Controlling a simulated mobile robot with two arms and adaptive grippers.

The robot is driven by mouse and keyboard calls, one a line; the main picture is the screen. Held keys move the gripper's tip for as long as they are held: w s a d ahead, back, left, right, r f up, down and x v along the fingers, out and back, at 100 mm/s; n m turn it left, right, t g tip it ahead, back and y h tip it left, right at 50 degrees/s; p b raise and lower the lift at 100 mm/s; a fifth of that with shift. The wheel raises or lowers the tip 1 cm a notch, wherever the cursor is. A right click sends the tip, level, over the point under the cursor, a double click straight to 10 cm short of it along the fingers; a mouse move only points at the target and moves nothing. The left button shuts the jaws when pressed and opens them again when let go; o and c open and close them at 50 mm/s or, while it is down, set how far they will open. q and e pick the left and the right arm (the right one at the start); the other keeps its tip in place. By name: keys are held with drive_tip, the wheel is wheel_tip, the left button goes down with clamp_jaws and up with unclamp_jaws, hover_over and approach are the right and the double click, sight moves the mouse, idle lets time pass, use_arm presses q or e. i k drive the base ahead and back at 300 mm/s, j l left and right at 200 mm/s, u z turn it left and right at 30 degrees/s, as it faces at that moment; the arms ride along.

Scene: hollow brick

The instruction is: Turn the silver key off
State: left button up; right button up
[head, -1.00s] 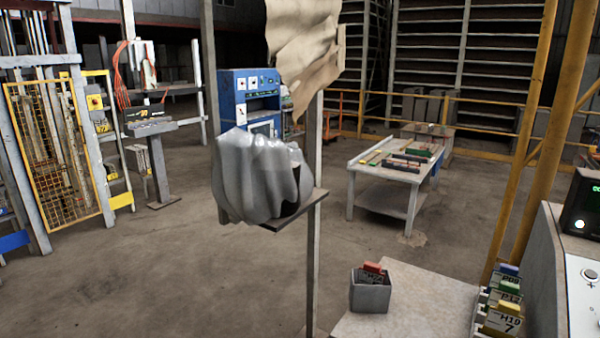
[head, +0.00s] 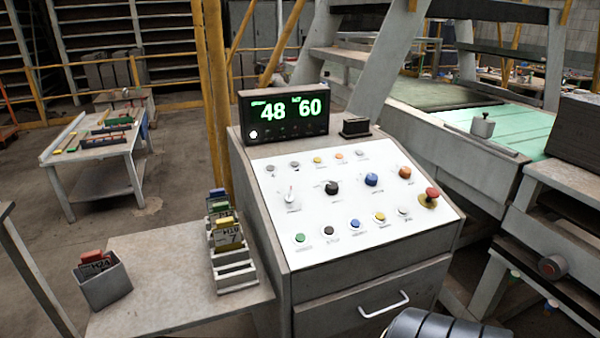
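The control panel (head: 330,230) stands in the middle of the head view, with a sloped white face. A small silver switch that looks like the key (head: 290,196) sits at the left of its middle row and stands roughly upright. Its label is too small to read. To its right in the row are a black knob (head: 332,188), a blue knob (head: 371,180) and an orange knob (head: 404,173). Neither of my grippers is in view, and nothing touches the panel face. A dark ribbed part shows at the bottom edge.
A display (head: 285,117) reading 48 and 60 stands on top of the panel. A red emergency button (head: 432,194) is at the face's right. A side table (head: 170,270) at left holds a card rack (head: 236,278) and a grey box (head: 104,288). A drawer handle (head: 384,304) sticks out below.

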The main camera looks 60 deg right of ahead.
sight(289, 198)
drive_tip(key=z, duration=2.05)
